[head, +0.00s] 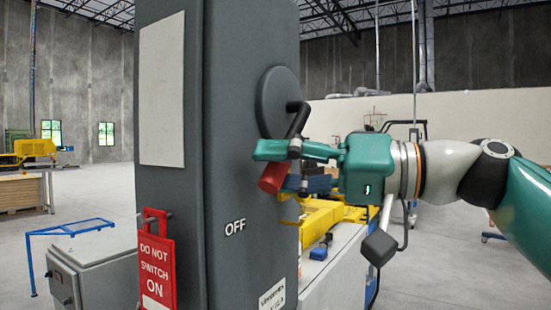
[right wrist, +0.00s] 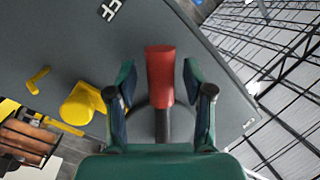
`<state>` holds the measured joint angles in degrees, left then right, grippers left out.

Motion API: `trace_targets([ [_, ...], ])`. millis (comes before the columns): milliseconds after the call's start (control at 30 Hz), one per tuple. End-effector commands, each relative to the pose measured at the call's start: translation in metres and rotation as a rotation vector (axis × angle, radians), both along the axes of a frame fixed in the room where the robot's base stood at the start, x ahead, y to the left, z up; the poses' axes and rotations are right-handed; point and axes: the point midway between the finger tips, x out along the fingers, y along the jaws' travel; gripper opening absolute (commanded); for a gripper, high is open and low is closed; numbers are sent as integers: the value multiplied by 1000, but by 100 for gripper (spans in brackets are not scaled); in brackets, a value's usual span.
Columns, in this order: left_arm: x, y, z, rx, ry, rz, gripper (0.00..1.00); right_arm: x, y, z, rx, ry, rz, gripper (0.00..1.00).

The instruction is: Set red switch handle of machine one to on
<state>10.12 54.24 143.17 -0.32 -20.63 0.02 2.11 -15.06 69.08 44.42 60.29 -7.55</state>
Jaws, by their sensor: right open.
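The switch handle has a red grip (head: 273,179) on a black bent lever, which comes from a round dark disc (head: 280,100) on the side of a tall grey cabinet (head: 240,80). The grip hangs down and slightly left, toward the white OFF label (head: 235,227). My right gripper (head: 274,165) reaches in from the right at the handle. In the right wrist view the red grip (right wrist: 160,75) lies between the two open fingers, with a gap visible on each side. My left gripper is not in view.
A red DO NOT SWITCH ON tag (head: 157,265) hangs on the cabinet's front. A yellow machine part (head: 325,222) sits behind and below my right gripper. A grey box (head: 95,270) and a blue stand (head: 70,230) stand at the left.

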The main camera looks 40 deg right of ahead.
Motion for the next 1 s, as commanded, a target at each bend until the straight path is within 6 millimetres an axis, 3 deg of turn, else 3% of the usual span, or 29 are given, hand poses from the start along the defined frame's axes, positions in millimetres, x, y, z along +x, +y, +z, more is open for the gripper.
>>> trace_targets([
  [367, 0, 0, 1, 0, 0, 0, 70, 5, 4, -1, 0, 1, 1, 52],
  [700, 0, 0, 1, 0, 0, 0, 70, 5, 4, -1, 0, 1, 1, 0],
  [1000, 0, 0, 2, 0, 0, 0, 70, 6, 4, -1, -1, 2, 2, 0],
])
